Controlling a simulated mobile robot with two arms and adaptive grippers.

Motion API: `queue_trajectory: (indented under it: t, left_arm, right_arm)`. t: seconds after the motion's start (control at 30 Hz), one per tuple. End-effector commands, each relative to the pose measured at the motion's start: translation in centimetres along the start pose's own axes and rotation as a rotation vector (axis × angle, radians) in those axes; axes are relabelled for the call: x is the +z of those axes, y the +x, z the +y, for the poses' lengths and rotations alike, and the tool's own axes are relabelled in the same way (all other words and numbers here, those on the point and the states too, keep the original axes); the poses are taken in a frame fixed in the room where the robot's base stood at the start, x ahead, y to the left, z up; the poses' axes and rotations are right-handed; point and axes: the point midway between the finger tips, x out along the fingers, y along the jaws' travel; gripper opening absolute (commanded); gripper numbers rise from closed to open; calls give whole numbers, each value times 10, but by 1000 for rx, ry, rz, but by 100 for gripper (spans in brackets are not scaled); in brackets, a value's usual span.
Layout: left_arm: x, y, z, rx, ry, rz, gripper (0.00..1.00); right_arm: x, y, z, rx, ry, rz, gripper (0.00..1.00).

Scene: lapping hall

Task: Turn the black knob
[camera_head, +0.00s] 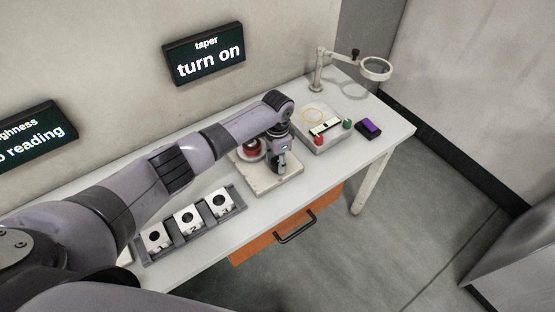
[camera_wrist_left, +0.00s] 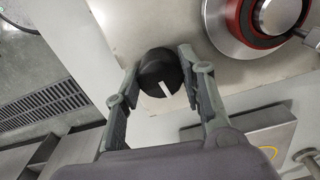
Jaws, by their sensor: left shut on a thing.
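The black knob (camera_wrist_left: 160,72) with a white pointer line sits on a pale base plate, between the two fingers of my left gripper (camera_wrist_left: 160,85) in the left wrist view. In the head view my left gripper (camera_head: 278,168) reaches down to the pale base (camera_head: 289,187) from above, and the knob is hidden behind it. The left gripper is shut on the knob. A red and silver round part (camera_wrist_left: 262,22) is beside the knob on the same base; it also shows in the head view (camera_head: 252,152). My right gripper is not in view.
A rack (camera_head: 238,203) with several numbered blocks is left of the base. A box (camera_head: 332,138) with red and green buttons, a purple-topped item (camera_head: 370,127) and a magnifier lamp (camera_head: 375,68) are to the right. An orange drawer (camera_head: 290,226) is below. A wall display (camera_head: 205,54) reads "taper turn on".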

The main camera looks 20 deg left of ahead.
Motion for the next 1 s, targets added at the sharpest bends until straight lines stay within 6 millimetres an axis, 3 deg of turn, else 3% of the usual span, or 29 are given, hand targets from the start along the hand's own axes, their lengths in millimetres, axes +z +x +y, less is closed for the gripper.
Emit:
queue_trajectory:
  t: [1.0]
  left_arm:
    - [-1, 0, -2, -2, 964, 2, 9]
  right_arm:
    - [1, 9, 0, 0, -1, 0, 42]
